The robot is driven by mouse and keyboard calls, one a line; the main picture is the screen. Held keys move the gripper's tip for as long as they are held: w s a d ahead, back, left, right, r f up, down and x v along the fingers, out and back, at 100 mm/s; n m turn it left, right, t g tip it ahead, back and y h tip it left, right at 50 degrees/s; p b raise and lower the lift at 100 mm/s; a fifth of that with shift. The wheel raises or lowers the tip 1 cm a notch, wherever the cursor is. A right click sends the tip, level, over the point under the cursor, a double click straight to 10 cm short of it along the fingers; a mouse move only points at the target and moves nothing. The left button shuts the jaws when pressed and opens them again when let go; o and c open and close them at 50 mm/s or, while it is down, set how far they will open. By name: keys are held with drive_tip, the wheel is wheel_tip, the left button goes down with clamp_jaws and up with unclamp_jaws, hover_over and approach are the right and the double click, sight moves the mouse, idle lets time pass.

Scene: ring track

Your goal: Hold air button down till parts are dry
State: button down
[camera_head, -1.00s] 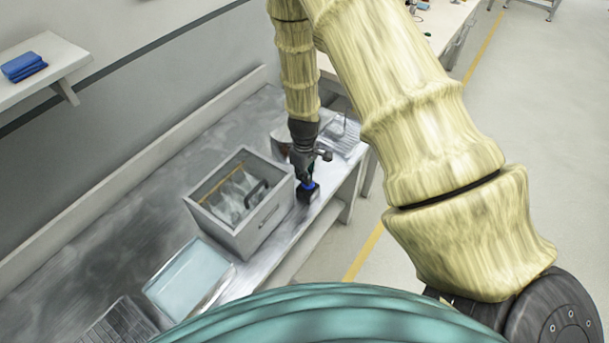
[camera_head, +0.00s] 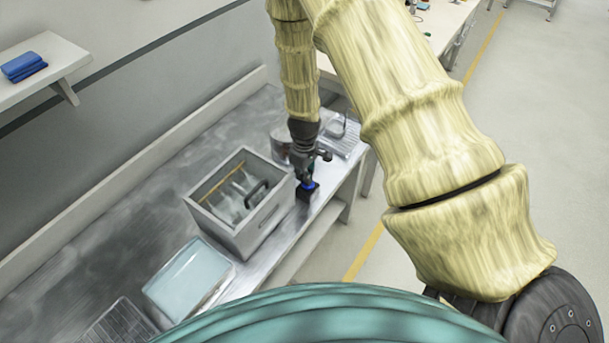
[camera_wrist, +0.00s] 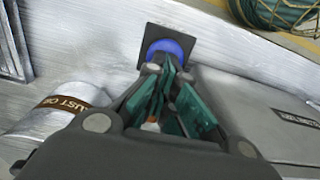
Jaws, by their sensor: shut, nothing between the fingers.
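The air button is a blue round cap (camera_wrist: 168,47) on a black square base (camera_wrist: 185,37), seen in the wrist view just beyond my fingertips. In the head view the blue button (camera_head: 308,186) sits on its black base at the bench's front edge, right of the grey box. My gripper (camera_head: 305,180) points down at it, shut and empty. In the wrist view my gripper (camera_wrist: 165,68) has its green-padded fingertips over the near edge of the blue cap. I cannot tell how far the cap is pressed. The grey open box (camera_head: 262,233) holds pale parts and a dark handle.
A pale blue tray (camera_head: 188,280) and a wire rack (camera_head: 118,327) lie nearer on the metal bench (camera_head: 120,220). The bench's left part is clear.

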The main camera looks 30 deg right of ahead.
wheel_tip(320, 180, up, 4)
drive_tip(key=p, duration=0.3)
drive_tip(key=shift+r, duration=0.2)
drive_tip(key=shift+b, duration=0.35)
drive_tip(key=shift+w+r, duration=0.1)
drive_tip(key=shift+r, duration=0.4)
wheel_tip(320, 180, up, 8)
drive_tip(key=b, duration=0.3)
drive_tip(key=shift+r, duration=0.25)
drive_tip(key=shift+f, duration=0.1)
